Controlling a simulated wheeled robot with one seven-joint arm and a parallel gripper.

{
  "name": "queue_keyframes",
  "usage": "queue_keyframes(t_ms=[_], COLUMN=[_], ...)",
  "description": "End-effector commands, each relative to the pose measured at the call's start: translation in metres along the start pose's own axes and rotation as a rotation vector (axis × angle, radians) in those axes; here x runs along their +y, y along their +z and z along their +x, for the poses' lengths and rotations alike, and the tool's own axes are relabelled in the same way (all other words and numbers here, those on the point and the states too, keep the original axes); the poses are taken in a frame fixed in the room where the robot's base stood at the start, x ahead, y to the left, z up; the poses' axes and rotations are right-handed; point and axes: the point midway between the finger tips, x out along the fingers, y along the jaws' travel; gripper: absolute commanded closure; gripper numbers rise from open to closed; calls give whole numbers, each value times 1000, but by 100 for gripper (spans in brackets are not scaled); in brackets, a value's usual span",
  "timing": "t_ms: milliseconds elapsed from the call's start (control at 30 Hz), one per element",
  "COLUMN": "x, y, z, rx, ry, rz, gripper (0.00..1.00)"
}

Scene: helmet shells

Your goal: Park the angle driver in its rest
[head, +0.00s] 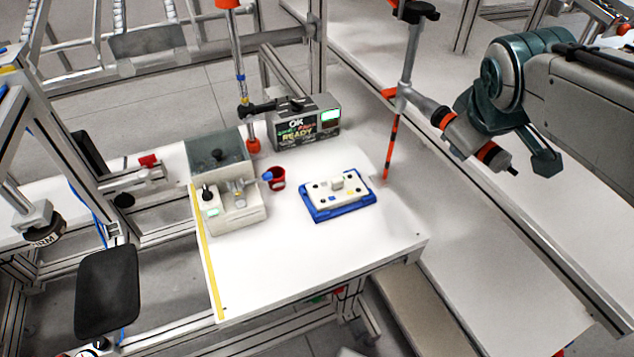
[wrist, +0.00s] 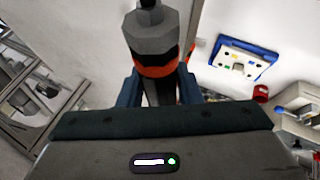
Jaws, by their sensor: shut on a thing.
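The angle driver (head: 462,131) is a grey tool with orange bands and a dark tail end. It hangs in the air at the right in the head view, tilted down to the right. In the wrist view its grey body (wrist: 155,42) and an orange ring show up close. My gripper (wrist: 160,84) is shut on the driver, one dark finger on each side. In the head view the gripper (head: 470,112) is partly hidden by the tool. I cannot surely identify the rest.
The white table (head: 300,275) bears a blue tray (head: 322,215) with a pale plate, a red cup (head: 278,178), a grey fixture (head: 236,212) and a display box (head: 307,128). An orange-ended vertical tool (head: 253,146) stands at the back. The table's front is clear.

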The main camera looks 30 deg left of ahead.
Motion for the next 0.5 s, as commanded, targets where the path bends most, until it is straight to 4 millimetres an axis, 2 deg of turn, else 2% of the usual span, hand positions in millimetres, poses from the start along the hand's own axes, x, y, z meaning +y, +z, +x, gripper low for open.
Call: queue_keyframes(t_ms=[400,433,500], x=[0,0,0], y=[0,0,0], z=[0,0,0], rx=[0,0,0], ry=[0,0,0], rz=[0,0,0], gripper=[100,60,43])
